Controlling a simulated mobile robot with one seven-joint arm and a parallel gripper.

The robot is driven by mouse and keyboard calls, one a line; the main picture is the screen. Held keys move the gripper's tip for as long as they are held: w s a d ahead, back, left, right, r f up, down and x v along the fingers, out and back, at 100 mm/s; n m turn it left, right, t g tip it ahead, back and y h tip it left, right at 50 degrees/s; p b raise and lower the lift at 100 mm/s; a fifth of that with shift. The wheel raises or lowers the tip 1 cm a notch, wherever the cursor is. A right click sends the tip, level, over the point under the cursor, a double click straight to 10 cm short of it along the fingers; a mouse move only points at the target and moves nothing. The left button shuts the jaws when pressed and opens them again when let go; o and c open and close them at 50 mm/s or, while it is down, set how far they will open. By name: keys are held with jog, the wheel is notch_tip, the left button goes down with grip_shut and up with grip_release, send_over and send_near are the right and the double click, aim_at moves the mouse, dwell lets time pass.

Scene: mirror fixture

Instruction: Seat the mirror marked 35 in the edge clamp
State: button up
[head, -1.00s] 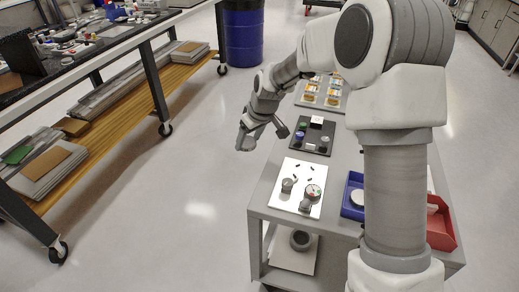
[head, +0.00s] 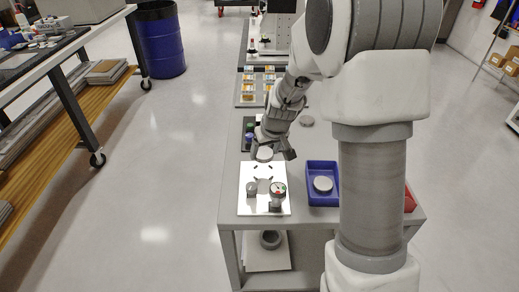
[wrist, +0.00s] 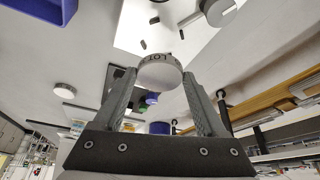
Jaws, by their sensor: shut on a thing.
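My gripper (head: 272,151) is shut on a round pale disc (head: 264,154), held above the back edge of a white plate (head: 245,206). In the wrist view the disc (wrist: 160,74) sits between both fingertips, and its rim shows lettering like "LOT"; no 35 is readable. Several small black pieces stand on the plate in a ring; I cannot tell which part is the edge clamp. A second disc (head: 323,184) lies in a blue tray (head: 310,200). A third disc (head: 307,120) lies on the cart top behind.
A black tray (head: 247,146) and a tray of coloured pieces (head: 246,101) lie behind on the cart (head: 228,219). A red bin (head: 410,199) is right of my arm.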

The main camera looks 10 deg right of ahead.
jog(key=b, duration=0.3)
send_over(262, 173)
jog(key=s, duration=0.1)
jog(key=shift+s+d+f, duration=0.1)
jog(key=shift+d+f, duration=0.05)
jog(key=shift+f, duration=1.05)
jog(key=shift+d+f, duration=0.15)
jog(key=shift+f, duration=1.05)
jog(key=shift+f+b, duration=0.5)
jog(key=shift+b, duration=0.1)
jog(key=shift+f+b, duration=0.6)
jog(key=shift+b, duration=0.4)
jog(key=o, duration=1.3)
jog(key=shift+o, duration=0.5)
jog(key=shift+s, duration=0.1)
jog(key=shift+a, duration=0.1)
jog(key=shift+r+p, duration=0.95)
jog(key=shift+r, duration=0.55)
